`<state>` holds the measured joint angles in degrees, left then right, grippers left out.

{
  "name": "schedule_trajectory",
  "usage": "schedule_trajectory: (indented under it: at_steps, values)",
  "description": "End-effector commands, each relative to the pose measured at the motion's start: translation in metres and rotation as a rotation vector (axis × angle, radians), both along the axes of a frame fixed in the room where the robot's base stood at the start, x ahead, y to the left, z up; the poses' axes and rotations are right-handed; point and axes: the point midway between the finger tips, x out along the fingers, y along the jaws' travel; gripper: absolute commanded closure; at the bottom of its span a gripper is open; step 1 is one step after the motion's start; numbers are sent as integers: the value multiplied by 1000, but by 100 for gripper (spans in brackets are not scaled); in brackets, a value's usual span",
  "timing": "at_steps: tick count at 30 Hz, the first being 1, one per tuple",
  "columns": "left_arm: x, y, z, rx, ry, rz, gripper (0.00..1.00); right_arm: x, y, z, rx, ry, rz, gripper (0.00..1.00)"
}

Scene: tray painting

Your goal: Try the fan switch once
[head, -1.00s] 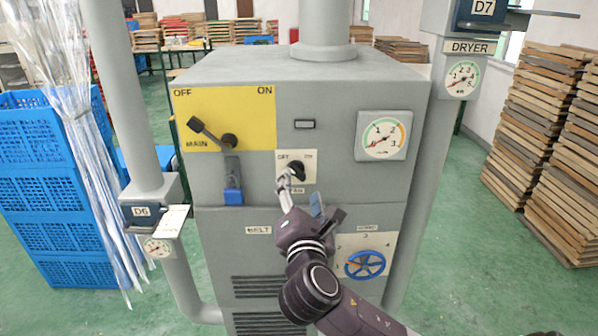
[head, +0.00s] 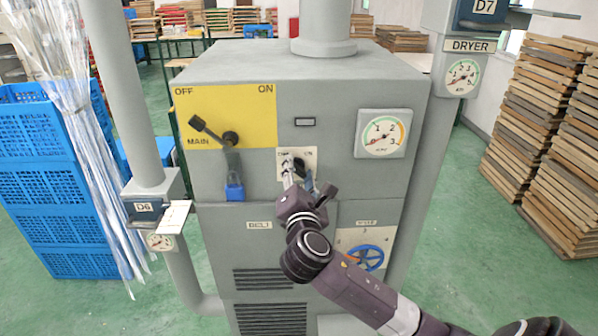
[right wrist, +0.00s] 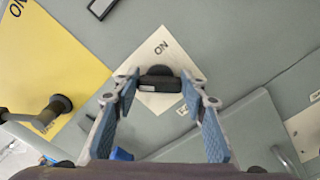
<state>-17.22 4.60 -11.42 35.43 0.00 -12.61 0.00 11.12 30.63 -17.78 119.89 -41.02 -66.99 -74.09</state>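The fan switch (head: 300,166) is a black knob on a small white plate with OFF and ON marks, on the front of the grey cabinet (head: 350,85). My right gripper (head: 298,176) is at the plate and partly covers it in the head view. In the right wrist view the black knob (right wrist: 160,83) lies between the two fingertips of my open right gripper (right wrist: 161,92). One fingertip is on each side of the knob, close to it; I cannot tell whether they touch. ON is readable there, while the OFF mark is hidden. My left gripper is not in view.
Left of the switch, the MAIN lever (head: 212,131) on a yellow plate points toward OFF. Pipes flank the cabinet.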

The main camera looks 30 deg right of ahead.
Motion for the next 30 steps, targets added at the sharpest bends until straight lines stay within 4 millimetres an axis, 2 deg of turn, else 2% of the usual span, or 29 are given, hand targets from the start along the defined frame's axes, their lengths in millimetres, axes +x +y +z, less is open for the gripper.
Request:
schedule_trajectory:
  at_steps: [1, 6, 17, 30]
  values:
    - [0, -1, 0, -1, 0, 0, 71, 0, 0, 0, 0, 1, -1, 68]
    - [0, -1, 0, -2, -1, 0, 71, 0, 0, 0, 0, 1, -1, 85]
    - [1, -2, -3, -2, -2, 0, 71, 0, 0, -2, 61, -35, -1, 85]
    - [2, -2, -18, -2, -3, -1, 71, -1, -1, -6, 365, -219, -1, 85]
